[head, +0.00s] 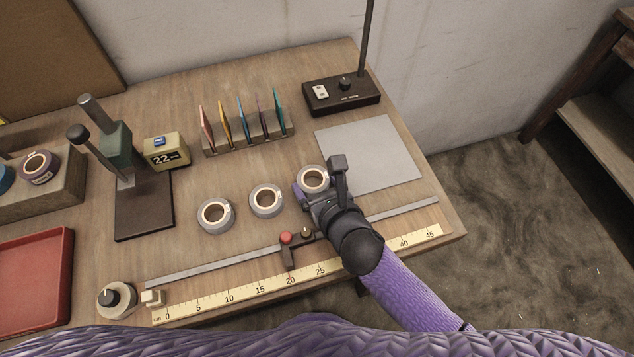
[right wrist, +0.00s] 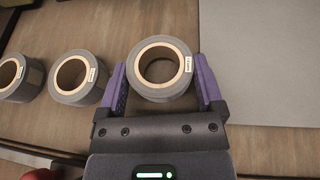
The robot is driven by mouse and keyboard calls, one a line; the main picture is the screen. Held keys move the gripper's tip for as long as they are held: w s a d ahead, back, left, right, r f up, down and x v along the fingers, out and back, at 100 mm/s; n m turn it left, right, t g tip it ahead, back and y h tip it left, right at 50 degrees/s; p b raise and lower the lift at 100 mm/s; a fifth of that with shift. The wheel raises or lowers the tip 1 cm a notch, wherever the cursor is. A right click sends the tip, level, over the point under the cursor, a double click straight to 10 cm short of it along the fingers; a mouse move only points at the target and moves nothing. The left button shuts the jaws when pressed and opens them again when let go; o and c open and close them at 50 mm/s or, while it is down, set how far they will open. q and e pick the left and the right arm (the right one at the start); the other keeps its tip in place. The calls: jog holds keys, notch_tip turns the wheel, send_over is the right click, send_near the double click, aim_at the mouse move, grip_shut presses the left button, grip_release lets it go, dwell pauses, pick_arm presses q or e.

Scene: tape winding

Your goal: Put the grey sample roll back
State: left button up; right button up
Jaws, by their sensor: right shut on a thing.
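Three grey tape rolls with tan cores show in a row on the table. The right-hand roll (head: 313,178) is between the fingers of my right gripper (head: 318,190). In the right wrist view the same roll (right wrist: 160,69) has a purple finger pressed to each side, and my right gripper (right wrist: 160,92) is shut on it. Its core opening faces up, with a small white label on the rim. The middle roll (head: 266,200) and the left roll (head: 215,214) stand free to its left. I cannot tell whether the held roll touches the table. My left gripper is not in view.
A grey mat (head: 372,152) lies right of the held roll. A ruler (head: 300,273) and rail with a red-knobbed slider (head: 287,240) run in front. Behind are a card rack (head: 248,137), a black lamp base (head: 341,95) and a stamp press (head: 143,205). A red tray (head: 35,275) is left.

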jog(key=o, duration=1)
jog(key=shift+s+d+f, duration=0.1)
jog(key=shift+s+f, duration=0.1)
jog(key=shift+f, duration=0.25)
jog(key=shift+o, duration=0.4)
jog(key=shift+f, duration=0.1)
jog(key=shift+r, duration=0.3)
jog(key=p+v, duration=0.1)
jog(key=v, duration=0.2)
jog(key=p+v, duration=0.1)
jog(key=v, duration=0.3)
jog(key=r+p+v, duration=0.1)
jog(key=p+v, duration=0.1)
jog(key=v, duration=0.2)
jog(key=shift+w+r, duration=0.1)
jog(key=shift+w, duration=0.05)
jog(key=shift+s+r, duration=0.2)
jog(key=shift+s, duration=0.15)
